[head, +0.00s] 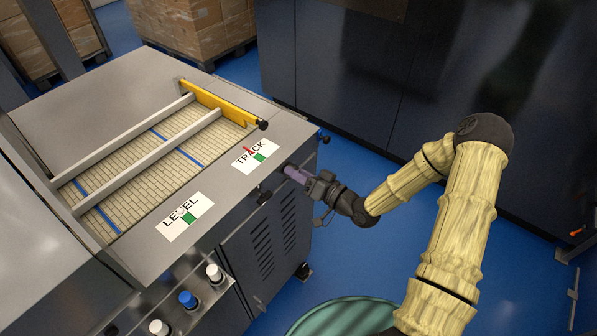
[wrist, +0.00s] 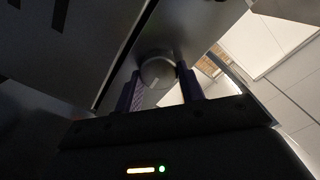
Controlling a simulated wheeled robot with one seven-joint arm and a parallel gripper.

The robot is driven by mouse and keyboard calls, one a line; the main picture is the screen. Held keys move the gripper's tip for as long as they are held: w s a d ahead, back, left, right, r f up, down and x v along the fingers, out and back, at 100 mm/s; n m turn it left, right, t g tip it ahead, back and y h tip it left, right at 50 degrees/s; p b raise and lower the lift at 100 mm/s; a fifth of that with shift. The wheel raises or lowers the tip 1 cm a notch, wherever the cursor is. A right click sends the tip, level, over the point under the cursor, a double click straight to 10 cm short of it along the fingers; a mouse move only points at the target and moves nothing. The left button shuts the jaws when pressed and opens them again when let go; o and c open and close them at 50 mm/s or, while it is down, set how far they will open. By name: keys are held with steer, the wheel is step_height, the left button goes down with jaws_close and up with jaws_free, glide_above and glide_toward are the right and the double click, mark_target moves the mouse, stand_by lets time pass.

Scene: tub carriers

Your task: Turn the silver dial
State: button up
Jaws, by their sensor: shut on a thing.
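My gripper (head: 292,172) reaches the upper front side of the grey machine, just below the TRACK label (head: 254,155). In the wrist view the round silver dial (wrist: 158,72) sits between my two purple fingers, and my gripper (wrist: 159,84) is shut on it. In the head view the fingers hide the dial. The TRACK label has a red pointer and a green patch; the pointer appears to lie left of the green. The LEVEL label (head: 185,216) also has a green patch, with a small pointer beside it.
A dark knob (head: 264,196) sits left of my gripper on the same side. Blue and white buttons (head: 188,299) line the lower panel. A yellow bar (head: 222,103) crosses the belt (head: 150,150). A green round tub (head: 345,318) stands below. Blue floor is clear between machine and dark cabinets.

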steer(key=shift+m, duration=0.4)
steer(key=o, duration=1)
steer(key=shift+c, duration=0.2)
steer(key=shift+d, duration=0.1)
steer(key=b+v, duration=0.2)
steer(key=v, duration=1.5)
steer(key=shift+s+d+f, duration=0.1)
